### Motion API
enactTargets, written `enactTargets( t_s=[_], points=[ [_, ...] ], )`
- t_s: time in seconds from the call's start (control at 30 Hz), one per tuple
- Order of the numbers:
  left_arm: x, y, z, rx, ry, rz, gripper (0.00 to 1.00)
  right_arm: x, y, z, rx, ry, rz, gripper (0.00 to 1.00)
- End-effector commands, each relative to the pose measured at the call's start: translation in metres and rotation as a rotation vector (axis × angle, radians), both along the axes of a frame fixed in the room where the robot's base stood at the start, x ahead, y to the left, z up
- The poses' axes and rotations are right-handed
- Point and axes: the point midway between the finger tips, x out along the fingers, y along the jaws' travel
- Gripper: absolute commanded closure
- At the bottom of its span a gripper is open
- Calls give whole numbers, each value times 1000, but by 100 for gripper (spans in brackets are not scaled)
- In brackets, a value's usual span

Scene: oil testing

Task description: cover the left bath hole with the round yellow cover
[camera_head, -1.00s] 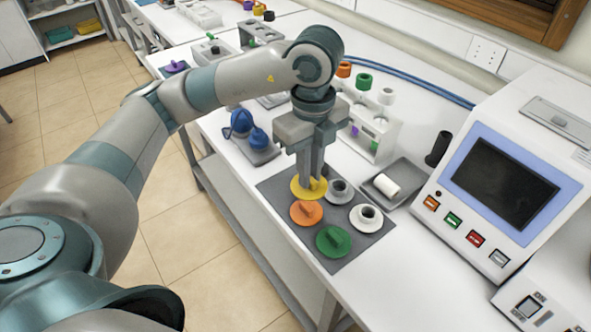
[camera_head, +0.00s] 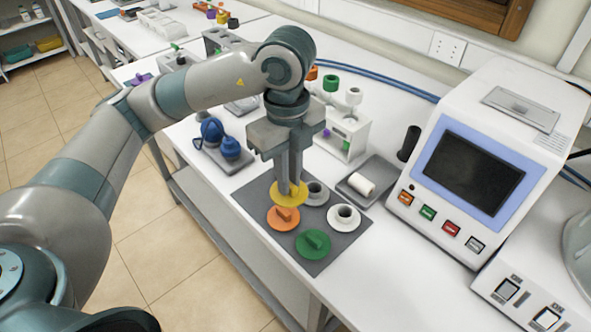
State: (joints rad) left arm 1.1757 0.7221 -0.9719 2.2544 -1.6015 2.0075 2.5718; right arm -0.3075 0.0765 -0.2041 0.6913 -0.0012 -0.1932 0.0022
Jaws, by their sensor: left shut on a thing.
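The round yellow cover (camera_head: 289,196) is at the back left of a dark grey mat (camera_head: 335,245) on the white bench. My left gripper (camera_head: 290,188) points straight down from above and is shut on the cover's middle. The cover looks flat and level; I cannot tell whether it touches the mat or is slightly lifted. My right gripper is out of view. No bath hole can be clearly made out.
A white device with a dark screen (camera_head: 470,170) stands to the right.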

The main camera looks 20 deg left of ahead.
Motion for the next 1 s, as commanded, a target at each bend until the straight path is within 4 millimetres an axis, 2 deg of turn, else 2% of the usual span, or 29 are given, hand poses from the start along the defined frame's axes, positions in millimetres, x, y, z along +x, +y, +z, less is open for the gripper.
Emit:
enactTargets(
  t_s=[0.27, 1.0],
  points=[
    [0, 0, 2, 1, 0, -279, 100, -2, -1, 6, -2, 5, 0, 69],
    [-1, -2, 5, 1, 1, -1599, 100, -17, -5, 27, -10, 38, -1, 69]
  ],
)
